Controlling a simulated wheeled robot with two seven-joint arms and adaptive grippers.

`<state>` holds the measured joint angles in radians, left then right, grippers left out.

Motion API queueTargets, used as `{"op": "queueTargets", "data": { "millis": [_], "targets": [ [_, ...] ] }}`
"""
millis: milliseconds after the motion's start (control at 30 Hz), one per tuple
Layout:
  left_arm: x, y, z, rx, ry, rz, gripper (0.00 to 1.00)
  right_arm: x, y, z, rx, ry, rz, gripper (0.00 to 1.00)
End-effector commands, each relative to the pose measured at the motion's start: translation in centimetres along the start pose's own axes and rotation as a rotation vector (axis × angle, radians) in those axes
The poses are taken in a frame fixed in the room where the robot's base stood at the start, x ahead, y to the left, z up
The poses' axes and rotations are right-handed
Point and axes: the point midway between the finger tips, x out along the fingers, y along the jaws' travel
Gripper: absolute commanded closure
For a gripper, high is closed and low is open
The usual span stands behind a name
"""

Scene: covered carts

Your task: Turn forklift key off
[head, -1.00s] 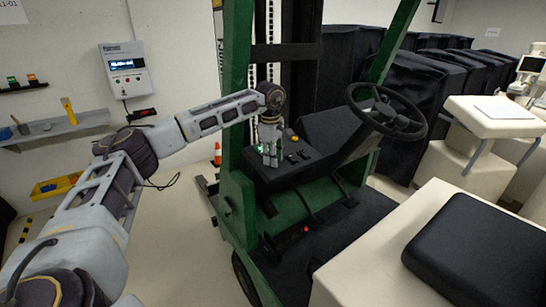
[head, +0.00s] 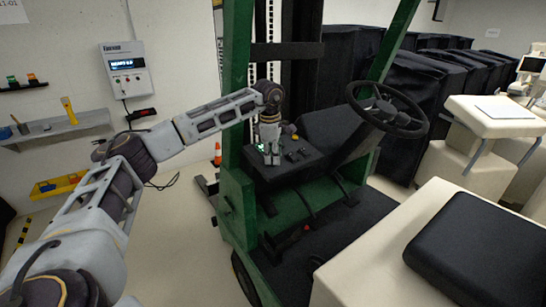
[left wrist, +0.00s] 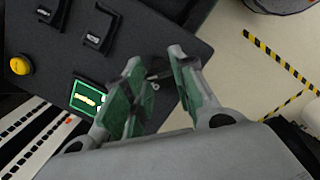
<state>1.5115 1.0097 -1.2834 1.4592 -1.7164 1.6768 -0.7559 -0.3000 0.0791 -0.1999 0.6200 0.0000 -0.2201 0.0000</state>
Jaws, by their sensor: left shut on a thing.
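The green forklift (head: 236,125) stands in the middle of the head view, with a black dash panel (head: 300,163) beside its steering column. My left gripper (head: 271,154) reaches down to the left part of that panel. In the left wrist view, my left gripper (left wrist: 155,82) has its green-padded fingers close together on the small metallic key (left wrist: 158,75) at the panel's edge. The fingers hide most of the key, and its exact angle cannot be told. A lit green display (left wrist: 90,100) sits beside the fingers. My right gripper is not in view.
A yellow button (left wrist: 20,65) and black levers (left wrist: 97,30) are on the panel near the gripper. The steering wheel (head: 387,110) is to the right. A black seat (head: 480,245) is at lower right. Covered carts (head: 425,85) stand behind.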

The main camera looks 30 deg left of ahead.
Motion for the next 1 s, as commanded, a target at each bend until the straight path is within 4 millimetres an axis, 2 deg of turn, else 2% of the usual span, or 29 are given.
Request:
{"op": "queueTargets", "data": {
  "millis": [1000],
  "targets": [
    [0.0, -0.3, 0.1, -0.69, -0.002, 0.13, 0.98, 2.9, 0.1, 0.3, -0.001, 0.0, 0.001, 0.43]
  ]
}}
